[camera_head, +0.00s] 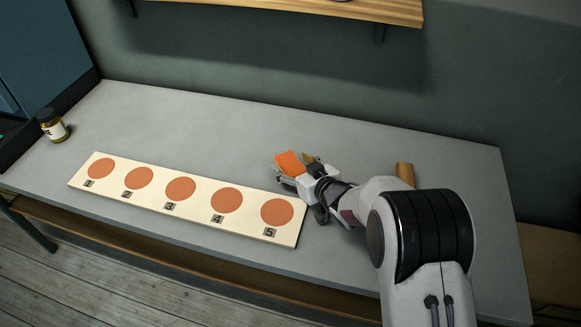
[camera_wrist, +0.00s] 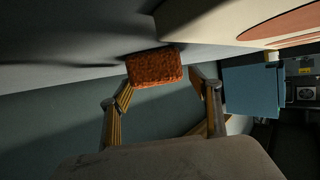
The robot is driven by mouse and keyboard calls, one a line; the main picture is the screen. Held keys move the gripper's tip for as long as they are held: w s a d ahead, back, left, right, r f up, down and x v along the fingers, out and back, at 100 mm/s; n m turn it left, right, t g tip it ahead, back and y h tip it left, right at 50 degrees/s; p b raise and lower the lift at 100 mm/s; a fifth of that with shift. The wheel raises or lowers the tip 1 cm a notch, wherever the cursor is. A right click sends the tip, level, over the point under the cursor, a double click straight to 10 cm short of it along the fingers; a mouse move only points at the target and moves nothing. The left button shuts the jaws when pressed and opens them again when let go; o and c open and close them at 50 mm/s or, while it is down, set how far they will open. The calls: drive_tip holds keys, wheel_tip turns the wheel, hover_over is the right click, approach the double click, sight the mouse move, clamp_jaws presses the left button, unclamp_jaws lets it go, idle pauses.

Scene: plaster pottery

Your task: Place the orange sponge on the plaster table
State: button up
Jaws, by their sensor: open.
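The orange sponge (camera_head: 288,162) is at my gripper (camera_head: 296,168) in the head view, just behind the right end of the numbered board. In the wrist view the sponge (camera_wrist: 154,68) is a rough orange block at the fingertips. It appears to rest against the grey plaster table (camera_head: 200,120). My gripper's two fingers (camera_wrist: 160,88) are spread, one on each side of the sponge's near edge, with gaps visible. The head view does not show clearly whether a finger touches it.
A pale board (camera_head: 205,209) with several numbered orange circles lies along the table's front. A small jar (camera_head: 54,126) stands at the left end. A brown cylindrical object (camera_head: 404,172) is partly hidden behind my arm. The table's back middle is clear. A wooden shelf (camera_head: 300,8) hangs above.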

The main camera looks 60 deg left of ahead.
sight(291, 162)
drive_tip(key=shift+a+f, duration=0.25)
drive_tip(key=shift+a, duration=0.35)
drive_tip(key=c, duration=1.1)
drive_tip(key=shift+r, duration=0.1)
drive_tip(key=shift+r, duration=4.9)
drive_tip(key=shift+r, duration=0.15)
